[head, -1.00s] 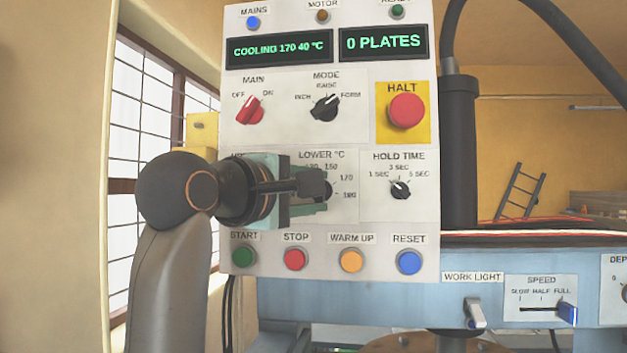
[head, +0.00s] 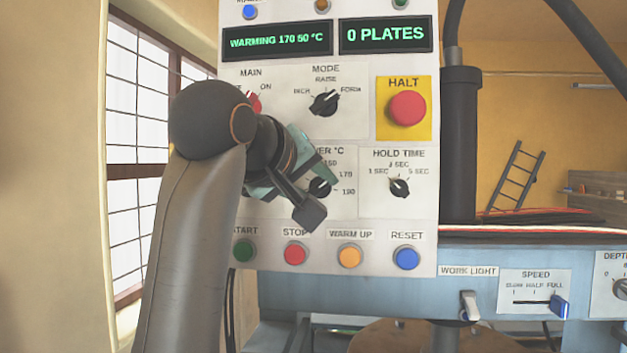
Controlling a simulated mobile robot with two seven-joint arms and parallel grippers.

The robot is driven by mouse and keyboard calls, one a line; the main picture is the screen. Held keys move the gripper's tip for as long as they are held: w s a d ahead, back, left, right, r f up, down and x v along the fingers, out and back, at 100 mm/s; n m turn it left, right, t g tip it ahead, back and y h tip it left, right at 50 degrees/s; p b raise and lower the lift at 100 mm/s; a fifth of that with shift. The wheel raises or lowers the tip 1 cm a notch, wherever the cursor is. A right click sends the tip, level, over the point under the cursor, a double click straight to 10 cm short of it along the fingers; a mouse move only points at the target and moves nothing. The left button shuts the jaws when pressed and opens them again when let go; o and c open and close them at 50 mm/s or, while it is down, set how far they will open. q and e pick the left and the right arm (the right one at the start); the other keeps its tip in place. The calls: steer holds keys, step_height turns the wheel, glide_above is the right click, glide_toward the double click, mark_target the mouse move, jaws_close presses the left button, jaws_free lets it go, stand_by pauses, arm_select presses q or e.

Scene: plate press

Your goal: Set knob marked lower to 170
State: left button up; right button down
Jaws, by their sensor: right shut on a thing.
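The black lower knob (head: 320,188) sits on the white panel under the partly covered "LOWER °C" label, with 150, 170 and a mark like 190 readable around it. My right gripper (head: 316,190) comes from the left, tilted down to the right, and is shut on this knob. One finger is above the knob and the dark finger tip is below it. The knob's pointer direction cannot be told. The display (head: 279,39) reads "WARMING 170 50 °C". My left gripper is not in view.
The main knob (head: 254,103) is partly behind my wrist. The mode knob (head: 325,102), hold time knob (head: 399,188) and red halt button (head: 407,107) are nearby. Below are start (head: 243,251), stop (head: 295,253), warm up (head: 349,255) and reset (head: 406,257) buttons.

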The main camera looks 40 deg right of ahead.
steer(key=shift+m+y, duration=0.3)
steer(key=shift+m, duration=0.1)
stand_by(0.4)
steer(key=shift+c, duration=2.2)
jaws_free()
steer(key=v, duration=0.7)
steer(key=shift+s+a+b, duration=0.15)
steer(key=shift+s+b, duration=0.1)
steer(key=shift+b, duration=0.2)
steer(key=shift+r, duration=0.15)
